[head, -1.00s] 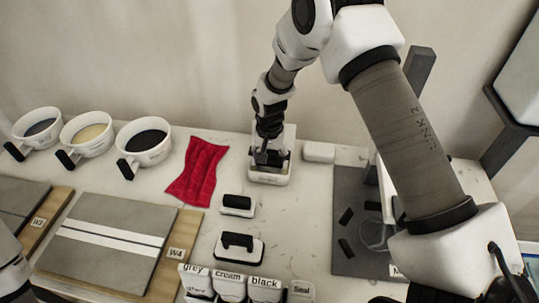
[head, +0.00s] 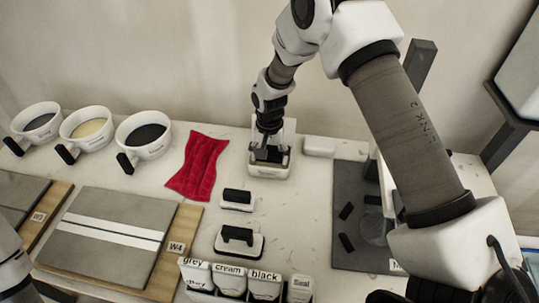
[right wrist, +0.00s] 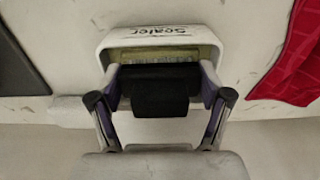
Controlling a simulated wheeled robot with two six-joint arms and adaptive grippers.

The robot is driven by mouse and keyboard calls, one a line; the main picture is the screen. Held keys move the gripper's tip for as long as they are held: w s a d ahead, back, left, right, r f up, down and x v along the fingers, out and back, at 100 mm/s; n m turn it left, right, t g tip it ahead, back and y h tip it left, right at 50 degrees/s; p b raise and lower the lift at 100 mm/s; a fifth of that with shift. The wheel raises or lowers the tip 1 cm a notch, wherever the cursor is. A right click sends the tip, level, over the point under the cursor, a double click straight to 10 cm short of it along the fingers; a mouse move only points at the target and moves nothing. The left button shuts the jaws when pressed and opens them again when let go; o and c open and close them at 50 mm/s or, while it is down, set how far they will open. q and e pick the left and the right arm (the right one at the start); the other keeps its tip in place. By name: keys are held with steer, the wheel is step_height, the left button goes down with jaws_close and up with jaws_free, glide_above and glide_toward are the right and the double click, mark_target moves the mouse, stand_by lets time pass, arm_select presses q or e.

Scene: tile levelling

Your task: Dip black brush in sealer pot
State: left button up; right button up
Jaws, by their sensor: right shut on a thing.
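The sealer pot (head: 268,172) is a white rectangular tub near the back wall, at the middle of the table. In the right wrist view its rim (right wrist: 116,44), "Sealer" label and yellowish inside show. My right gripper (head: 269,150) is over the pot, shut on the black brush (right wrist: 160,94). The brush's dark block sits between the fingers, at the pot's opening. Its underside is hidden, so I cannot tell how deep it reaches. Only a piece of my left arm shows at the left edge; its gripper is out of view.
A red cloth (head: 198,166) lies left of the pot, and a small white block (head: 319,146) right of it. Two black-topped tools (head: 237,200) (head: 238,241) stand in front. Three bowls (head: 144,136), a tile board (head: 110,245) and labelled bottles (head: 230,278) are further left and forward.

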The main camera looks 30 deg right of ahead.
steer(key=shift+r, duration=0.1)
step_height(320, 180, up, 12)
steer(key=p, duration=1)
